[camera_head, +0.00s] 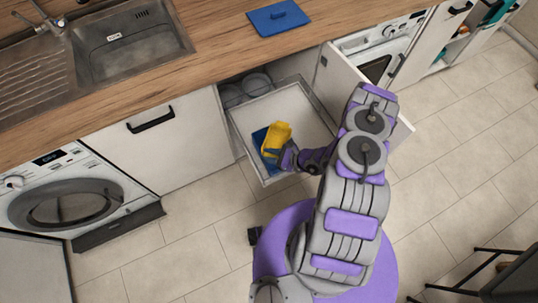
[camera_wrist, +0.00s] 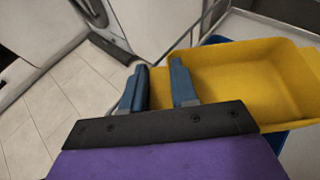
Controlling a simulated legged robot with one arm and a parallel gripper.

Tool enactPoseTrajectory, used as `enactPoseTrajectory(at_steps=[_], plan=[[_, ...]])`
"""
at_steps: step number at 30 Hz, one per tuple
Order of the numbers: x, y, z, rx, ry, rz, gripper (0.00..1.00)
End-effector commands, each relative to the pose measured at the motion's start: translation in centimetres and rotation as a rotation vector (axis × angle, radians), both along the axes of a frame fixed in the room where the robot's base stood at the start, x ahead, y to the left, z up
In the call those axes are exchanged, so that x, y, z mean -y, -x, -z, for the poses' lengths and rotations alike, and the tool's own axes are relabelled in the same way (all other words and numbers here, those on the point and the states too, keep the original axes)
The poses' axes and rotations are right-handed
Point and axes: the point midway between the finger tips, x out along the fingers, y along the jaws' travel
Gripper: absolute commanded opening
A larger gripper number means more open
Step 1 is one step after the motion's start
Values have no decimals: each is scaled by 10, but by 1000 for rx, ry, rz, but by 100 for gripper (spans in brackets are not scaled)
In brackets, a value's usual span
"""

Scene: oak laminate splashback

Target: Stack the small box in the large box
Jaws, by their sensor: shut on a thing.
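The yellow box (camera_head: 277,137), which looks like the small box, is held by my gripper (camera_head: 287,157) over the open drawer. The wrist view shows the yellow box (camera_wrist: 245,72) open side up, with its near wall between my two blue fingers (camera_wrist: 160,85); one finger is inside the box and one outside. The blue box (camera_head: 260,138), apparently the large box, is in the drawer under and beside the yellow one. I cannot tell whether the yellow box rests inside the blue one.
A blue lid-like piece (camera_head: 278,18) lies on the wooden counter (camera_head: 215,58). An open cabinet door (camera_head: 365,85) stands right of the drawer. A washing machine (camera_head: 65,200) is at left.

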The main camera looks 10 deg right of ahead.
Motion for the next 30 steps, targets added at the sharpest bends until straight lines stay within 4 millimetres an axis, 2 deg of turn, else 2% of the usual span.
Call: enactPoseTrajectory(at_steps=[4,5,12,23,30], plan=[[0,0,5,0,0,0,0],[0,0,5,0,0,0,30],[0,0,4,0,0,0,53],[0,0,-2,0,0,0,54],[35,19,-19,-1,3,6,54]])
